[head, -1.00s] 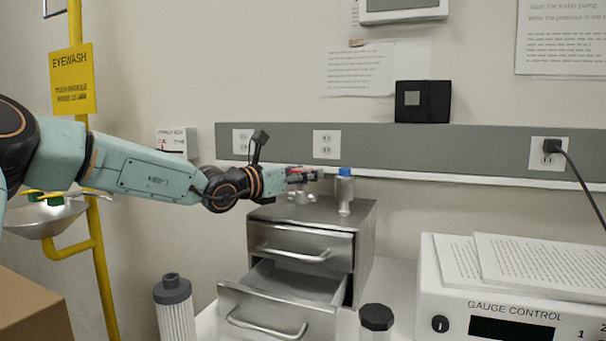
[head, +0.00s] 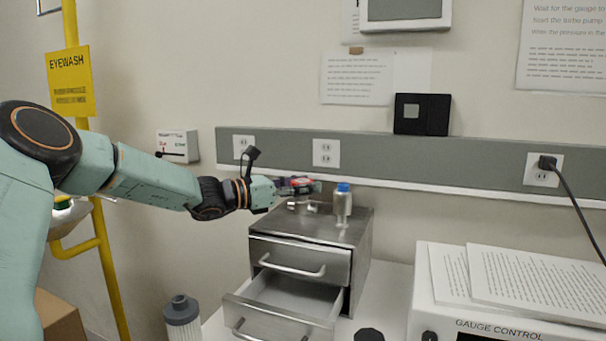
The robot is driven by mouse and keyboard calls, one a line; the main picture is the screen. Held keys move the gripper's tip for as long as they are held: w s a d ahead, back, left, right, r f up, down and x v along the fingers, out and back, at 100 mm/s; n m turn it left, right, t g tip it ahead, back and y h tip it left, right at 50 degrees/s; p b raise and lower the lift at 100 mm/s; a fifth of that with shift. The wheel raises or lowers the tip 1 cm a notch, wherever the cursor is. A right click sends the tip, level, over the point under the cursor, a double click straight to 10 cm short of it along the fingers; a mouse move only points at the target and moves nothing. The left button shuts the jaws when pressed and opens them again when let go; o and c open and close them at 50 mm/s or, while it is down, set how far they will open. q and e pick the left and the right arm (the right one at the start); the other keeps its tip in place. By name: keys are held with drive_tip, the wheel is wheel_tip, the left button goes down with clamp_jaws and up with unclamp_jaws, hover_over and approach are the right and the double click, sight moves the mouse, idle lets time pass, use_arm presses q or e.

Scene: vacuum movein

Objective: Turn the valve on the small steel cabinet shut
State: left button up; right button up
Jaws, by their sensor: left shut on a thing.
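The small steel cabinet (head: 357,232) stands on a white bench in the middle, its upper drawer shut and a lower drawer (head: 262,306) pulled out. A valve with a metal body (head: 303,206) sits on its top, with red showing at the handle between my fingers. My left gripper (head: 300,186) reaches in from the left above the cabinet top and is shut on the valve handle. The fingers hide most of the handle, so its exact angle is unclear. My right gripper is not in view.
A grey-capped filter canister (head: 182,312) is at front left. The gauge controller (head: 428,308), with papers on top, is at right. The wall is close behind the cabinet.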

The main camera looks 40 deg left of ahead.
use_arm(q)
drive_tip(key=shift+m+g+h, duration=0.5)
drive_tip(key=shift+m+h, duration=0.1)
drive_tip(key=shift+h, duration=0.2)
drive_tip(key=shift+f+m+h, duration=0.1)
drive_tip(key=shift+m+h, duration=0.2)
drive_tip(key=shift+h, duration=0.1)
drive_tip(key=shift+m+g+h+b, duration=0.35)
drive_tip(key=shift+m+g+h, duration=1.05)
drive_tip(key=shift+g+h, duration=0.25)
drive_tip(key=shift+r+m+g+h, duration=0.2)
drive_tip(key=shift+m+g+h, duration=0.85)
drive_tip(key=shift+g, duration=0.4)
drive_tip(key=o, duration=1.2)
drive_tip(key=shift+f, duration=0.1)
drive_tip(key=shift+n+t+y, duration=0.75)
drive_tip(key=shift+t+y, duration=0.05)
drive_tip(key=shift+t, duration=0.2)
